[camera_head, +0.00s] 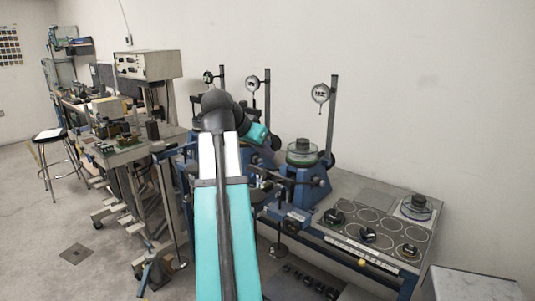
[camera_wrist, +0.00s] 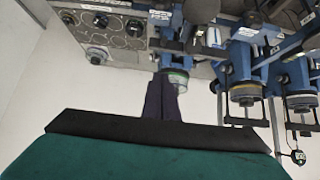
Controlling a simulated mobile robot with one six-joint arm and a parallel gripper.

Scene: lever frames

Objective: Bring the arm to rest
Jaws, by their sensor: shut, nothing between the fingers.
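My gripper (camera_wrist: 163,80) shows in the wrist view as two dark fingers pressed together, with nothing between them. It points at the bench equipment, and its tips overlap a round green-rimmed part (camera_wrist: 178,76) in the picture. I cannot tell the distance between them. In the head view my teal and white arm (camera_head: 222,220) reaches forward from the bottom and bends right at a dark joint. The gripper itself is hard to make out there among the blue stands.
Several blue stands with dial gauges (camera_head: 320,93) on posts line the wall. A bench panel (camera_head: 373,222) with round recesses and black-knobbed weights lies at right. A workbench (camera_head: 122,153) and a stool (camera_head: 48,135) stand at left. Floor (camera_head: 40,230) is clear at lower left.

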